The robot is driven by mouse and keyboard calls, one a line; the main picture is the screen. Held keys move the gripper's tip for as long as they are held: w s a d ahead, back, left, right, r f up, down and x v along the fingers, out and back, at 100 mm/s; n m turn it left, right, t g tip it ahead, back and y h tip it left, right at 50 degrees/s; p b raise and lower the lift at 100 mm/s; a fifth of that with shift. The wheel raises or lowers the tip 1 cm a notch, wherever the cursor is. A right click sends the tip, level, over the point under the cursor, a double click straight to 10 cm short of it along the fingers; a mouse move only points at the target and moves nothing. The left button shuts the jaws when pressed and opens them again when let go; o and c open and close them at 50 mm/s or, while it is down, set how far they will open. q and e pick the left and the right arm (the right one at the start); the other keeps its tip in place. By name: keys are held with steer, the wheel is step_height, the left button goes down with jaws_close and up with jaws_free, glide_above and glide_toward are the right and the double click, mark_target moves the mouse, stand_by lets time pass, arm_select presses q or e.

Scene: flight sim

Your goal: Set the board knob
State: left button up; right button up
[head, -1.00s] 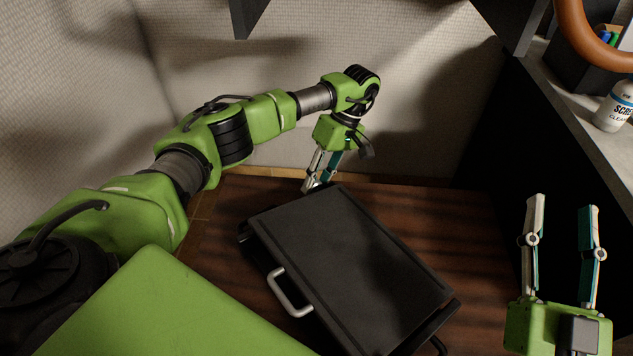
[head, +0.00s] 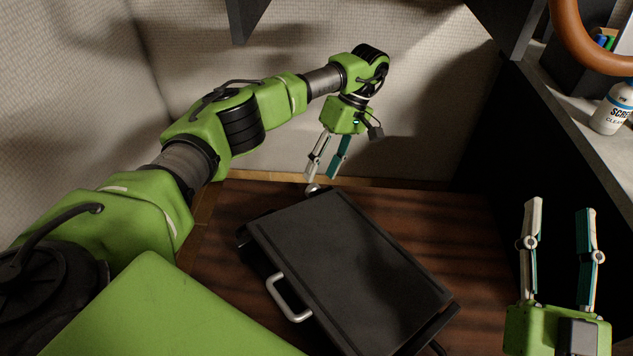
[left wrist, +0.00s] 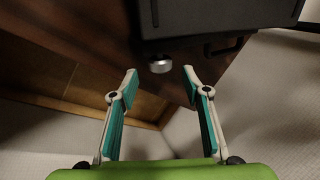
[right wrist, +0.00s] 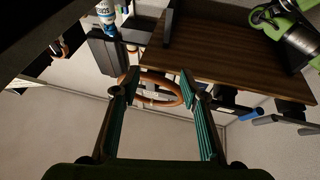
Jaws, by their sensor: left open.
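The board is a dark flat appliance (head: 350,270) with a silver handle on its near left side, lying on the wooden table. Its small silver knob (head: 312,188) sticks out at the far left corner. The knob also shows in the left wrist view (left wrist: 160,66), between and beyond the fingertips. My left gripper (head: 321,178) is open just above and behind the knob, apart from it; its fingers (left wrist: 160,72) hold nothing. My right gripper (head: 560,205) is open and empty at the right, away from the board.
The wooden table (head: 460,220) is bare right of the board. A pale wall (head: 400,120) stands close behind my left gripper. A grey shelf (head: 565,95) at the right holds a white bottle (head: 612,108), a dark box and a brown ring (head: 575,40).

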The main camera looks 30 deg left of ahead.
arm_select(q)
steer(key=v, duration=0.6)
steer(key=shift+r, duration=0.35)
steer(key=shift+w, duration=0.15)
